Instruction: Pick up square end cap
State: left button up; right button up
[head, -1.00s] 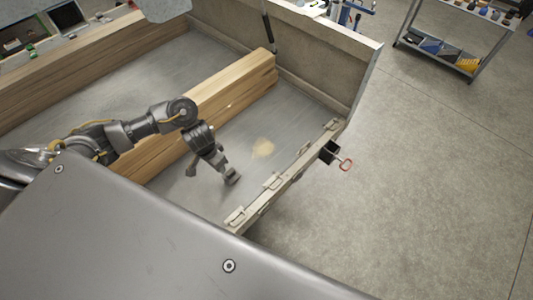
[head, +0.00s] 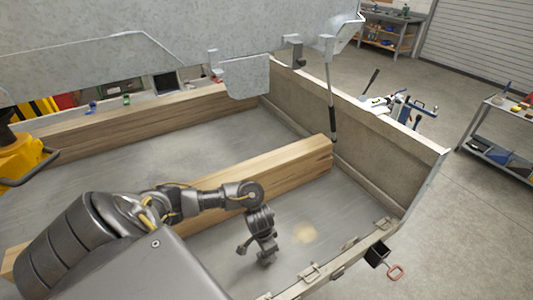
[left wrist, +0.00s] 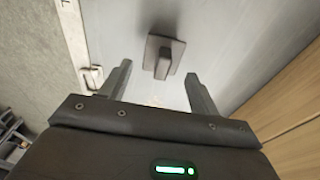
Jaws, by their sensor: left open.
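The square end cap (left wrist: 162,57) is a small dark brown-grey square plate with a raised block on it. It lies on the grey trailer floor in the left wrist view. My left gripper (left wrist: 157,72) is open, with its two fingers on either side of the cap in the picture and nothing gripped. In the head view the left gripper (head: 254,254) points down over the trailer bed, beside the wooden beam. I cannot make out the cap there; the gripper probably hides it. My right gripper is not in view.
A long wooden beam (head: 290,158) lies close behind the left arm. Wooden side walls (head: 350,143) bound the bed.

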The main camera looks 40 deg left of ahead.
pick_arm(q)
jog(key=f, duration=0.3)
jog(key=f+b, duration=0.1)
jog(key=f, duration=0.1)
jog(key=shift+w, duration=0.3)
jog(key=shift+c, duration=0.3)
jog(key=c, duration=0.9)
jog(key=shift+r, duration=0.1)
jog(key=shift+r, duration=0.6)
jog(key=d+r+p, duration=0.8)
jog(key=d+r, duration=0.3)
jog(key=d, duration=0.3)
jog(key=shift+s+r, duration=0.35)
